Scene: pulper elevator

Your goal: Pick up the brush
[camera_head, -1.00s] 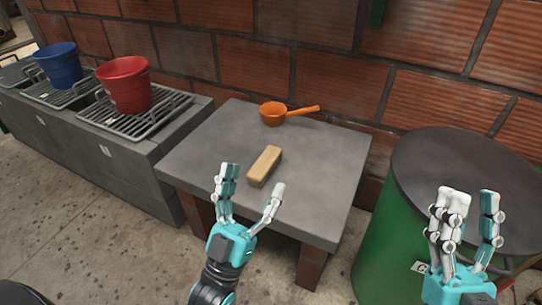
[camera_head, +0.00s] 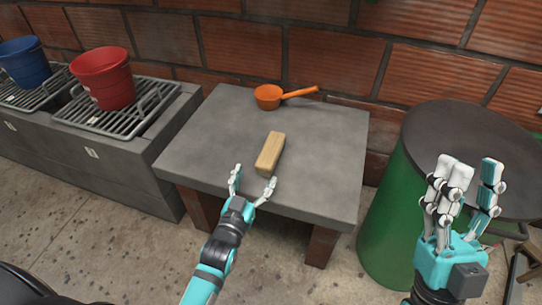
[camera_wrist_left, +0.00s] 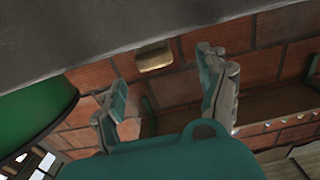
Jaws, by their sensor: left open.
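The brush, a pale wooden block (camera_head: 270,152), lies on the grey table near its front middle in the head view. In the left wrist view, which appears upside down, a pale block that looks like the brush (camera_wrist_left: 154,57) sits at the grey table's edge, beyond the fingers. My left gripper (camera_head: 253,182) is open and empty at the table's front edge, just short of the brush and apart from it. In the left wrist view its fingers (camera_wrist_left: 163,95) are spread. My right gripper (camera_head: 470,182) is raised at the right in front of the green barrel, fingers apart and empty.
The grey table (camera_head: 200,150) also holds an orange ladle (camera_head: 268,97) at the back. A red bucket (camera_head: 104,80) and a blue bucket (camera_head: 24,62) stand on racks at the left. A green barrel (camera_head: 390,220) stands at the right. A brick wall (camera_head: 330,50) closes the back.

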